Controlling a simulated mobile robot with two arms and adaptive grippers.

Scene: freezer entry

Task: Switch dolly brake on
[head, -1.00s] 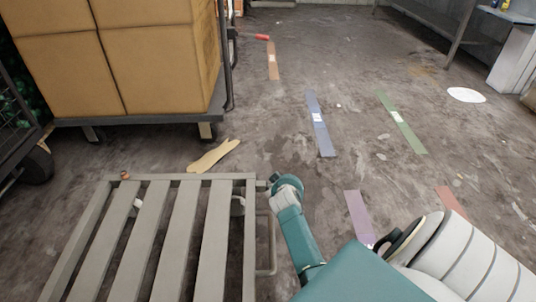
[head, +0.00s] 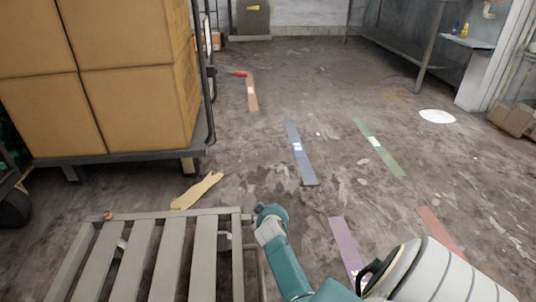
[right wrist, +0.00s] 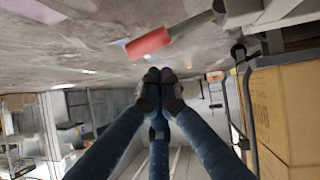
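A dolly (head: 130,155) with a dark platform carries stacked cardboard boxes at the left of the head view. A short red-ended lever (head: 240,73) sticks out low beside its far right end. The lever shows larger in the right wrist view (right wrist: 148,42), joined to a grey rod. My right gripper (right wrist: 160,76) has its dark fingertips together with nothing visible between them. The lever lies beyond the fingertips, apart from them. In the head view my right arm reaches up beside a slatted frame, well short of the lever. My left gripper is not in view.
A grey slatted frame (head: 172,262) stands low in front, right beside my right arm. A torn tan piece (head: 197,190) lies behind it. Coloured tape strips, such as a blue one (head: 300,150), mark open floor. A metal table (head: 400,45) stands at the back right.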

